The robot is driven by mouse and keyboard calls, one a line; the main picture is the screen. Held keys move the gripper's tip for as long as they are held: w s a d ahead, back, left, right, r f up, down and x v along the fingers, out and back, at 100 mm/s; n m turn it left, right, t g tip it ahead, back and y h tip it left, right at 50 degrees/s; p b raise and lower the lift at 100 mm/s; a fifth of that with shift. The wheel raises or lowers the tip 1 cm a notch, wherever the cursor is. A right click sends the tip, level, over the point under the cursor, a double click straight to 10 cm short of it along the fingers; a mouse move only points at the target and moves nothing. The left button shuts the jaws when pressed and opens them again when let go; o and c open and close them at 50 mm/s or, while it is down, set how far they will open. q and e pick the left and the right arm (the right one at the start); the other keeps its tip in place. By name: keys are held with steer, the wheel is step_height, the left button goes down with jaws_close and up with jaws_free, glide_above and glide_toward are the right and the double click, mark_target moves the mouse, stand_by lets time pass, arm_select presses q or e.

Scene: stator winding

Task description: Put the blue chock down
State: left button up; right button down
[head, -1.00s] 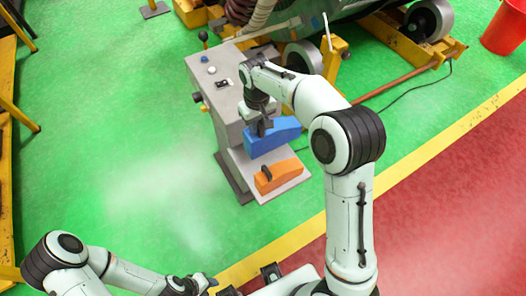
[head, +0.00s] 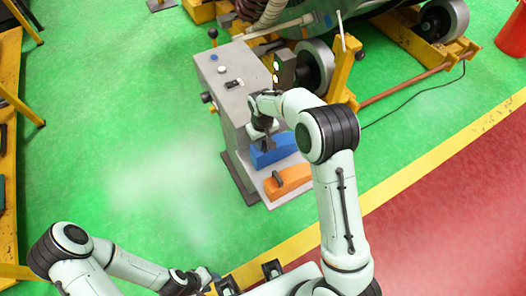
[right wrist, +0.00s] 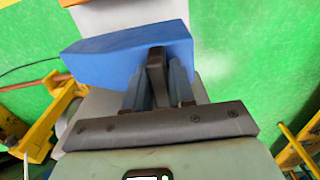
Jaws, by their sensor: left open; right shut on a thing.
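The blue chock (head: 280,151) is in my right gripper (head: 263,143), just above or on the low shelf of the grey machine stand; I cannot tell whether it touches. In the right wrist view the blue chock (right wrist: 105,52) fills the upper middle. The fingers of my right gripper (right wrist: 157,75) are closed around its dark handle. The orange chock (head: 290,180) lies on the shelf in front of the blue one. My left gripper (head: 207,278) is open and empty low in the head view, over the floor, far from both chocks.
The grey stand (head: 235,75) with buttons on top rises behind the chocks. A yellow frame with wheels (head: 440,20) stands behind it. A yellow rack (head: 8,150) is at the left edge. The green floor (head: 120,130) left of the stand is clear.

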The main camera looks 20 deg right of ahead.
steer(key=shift+f, duration=3)
steer(key=shift+f, duration=0.15)
steer(key=c, duration=1)
jaws_free()
steer(key=shift+o, duration=0.2)
step_height(320, 180, up, 12)
steer(key=shift+r, duration=0.15)
steer(key=shift+a, duration=0.1)
